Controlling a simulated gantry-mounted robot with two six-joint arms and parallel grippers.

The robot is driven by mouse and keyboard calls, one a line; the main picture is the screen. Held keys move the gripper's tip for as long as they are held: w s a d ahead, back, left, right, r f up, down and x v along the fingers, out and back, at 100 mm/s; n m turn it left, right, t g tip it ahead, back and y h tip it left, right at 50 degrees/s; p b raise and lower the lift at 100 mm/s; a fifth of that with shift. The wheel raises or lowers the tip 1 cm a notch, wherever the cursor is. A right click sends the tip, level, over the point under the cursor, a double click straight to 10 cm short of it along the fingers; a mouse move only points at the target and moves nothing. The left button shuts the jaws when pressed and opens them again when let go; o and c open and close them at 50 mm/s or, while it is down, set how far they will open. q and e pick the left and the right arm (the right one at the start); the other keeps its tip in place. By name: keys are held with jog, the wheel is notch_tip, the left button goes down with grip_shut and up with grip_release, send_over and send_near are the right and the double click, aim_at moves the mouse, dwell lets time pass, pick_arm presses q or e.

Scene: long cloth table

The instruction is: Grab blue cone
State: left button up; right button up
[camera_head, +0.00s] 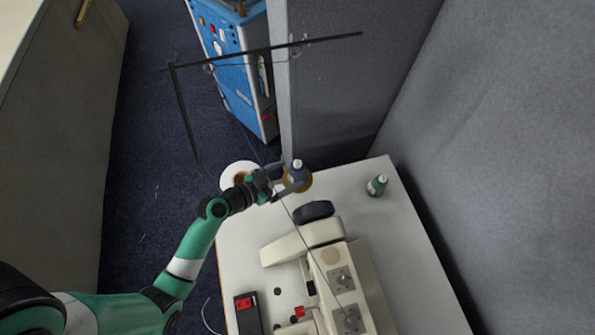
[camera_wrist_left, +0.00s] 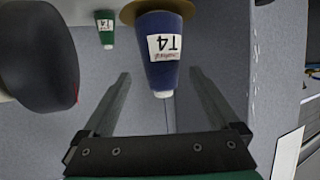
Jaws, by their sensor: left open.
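The blue cone (camera_head: 299,176) stands near the table's far edge on a brownish-yellow round base. In the left wrist view, the blue cone (camera_wrist_left: 162,60) carries a white label reading T4, and its pale tip points toward the gripper's palm. My left gripper (camera_head: 283,180) is open at the cone. Its two fingers, seen in the left wrist view (camera_wrist_left: 160,74), lie to either side of the cone, with gaps showing beside it. I see no finger closed on it. My right gripper is not in view.
A green cone (camera_head: 377,186) stands to the right, near the table's edge. A cream sewing machine (camera_head: 318,262) with a dark rounded part sits in front. A white disc (camera_head: 229,172) lies left of my gripper. A thin dark thread stand (camera_head: 185,120) rises above. A grey partition (camera_head: 480,150) borders the right.

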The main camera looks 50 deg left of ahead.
aim_at(292, 172)
pick_arm(q)
jog(key=x, duration=0.4)
jog(key=shift+w+a+f, duration=0.1)
jog(key=shift+w, duration=0.25)
grip_shut()
